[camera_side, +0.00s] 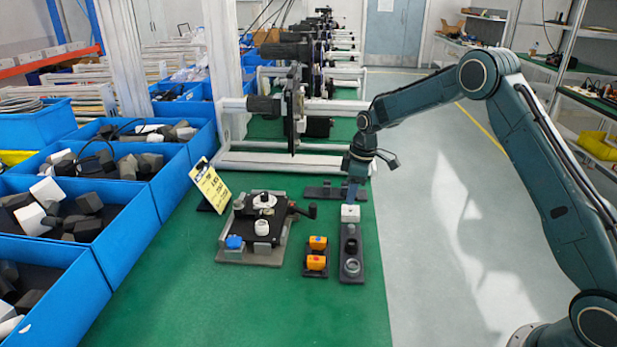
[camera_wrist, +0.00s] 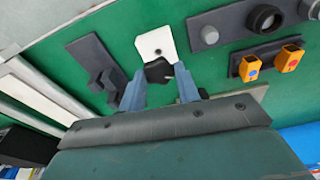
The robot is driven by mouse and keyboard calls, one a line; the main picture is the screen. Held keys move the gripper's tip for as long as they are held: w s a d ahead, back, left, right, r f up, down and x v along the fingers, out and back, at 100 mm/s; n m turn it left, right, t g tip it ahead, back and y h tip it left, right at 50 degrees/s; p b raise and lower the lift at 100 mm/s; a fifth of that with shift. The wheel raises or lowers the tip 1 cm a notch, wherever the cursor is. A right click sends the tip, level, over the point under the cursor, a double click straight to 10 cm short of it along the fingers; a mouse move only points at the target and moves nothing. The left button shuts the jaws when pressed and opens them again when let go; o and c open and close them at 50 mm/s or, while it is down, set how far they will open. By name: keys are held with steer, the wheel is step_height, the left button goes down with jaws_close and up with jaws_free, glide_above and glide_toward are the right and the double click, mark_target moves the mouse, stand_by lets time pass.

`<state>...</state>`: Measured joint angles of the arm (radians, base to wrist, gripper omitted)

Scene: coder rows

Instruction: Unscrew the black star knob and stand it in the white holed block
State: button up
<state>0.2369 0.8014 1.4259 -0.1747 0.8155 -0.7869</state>
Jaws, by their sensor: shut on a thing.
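The black star knob (camera_wrist: 157,72) is between my fingertips in the wrist view. My gripper (camera_wrist: 162,74) is shut on it. In the side view my gripper (camera_side: 351,198) points down just over the white holed block (camera_side: 350,213), and the knob is hidden there. The white block also shows in the wrist view (camera_wrist: 156,43), directly beyond the knob, which overlaps its near edge. I cannot tell whether the knob touches the block or is in its hole.
A dark strip (camera_side: 350,245) with a ring runs from the white block. Two orange-yellow blocks (camera_side: 317,252) stand left of it. A fixture (camera_side: 250,255) with a lever and white cylinder is further left, beside a yellow card (camera_side: 211,187). Blue bins (camera_side: 120,255) line the left.

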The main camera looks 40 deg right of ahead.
steer(key=shift+f, duration=0.2)
stand_by(0.4)
steer(key=shift+f, duration=0.5)
steer(key=shift+f, duration=0.8)
stand_by(1.3)
steer(key=o, duration=1.2)
steer(key=r, duration=0.4)
steer(key=s+d+r, duration=0.1)
steer(key=r, duration=0.8)
steer(key=shift+s+d+r, duration=0.15)
steer(key=shift+s+r, duration=0.15)
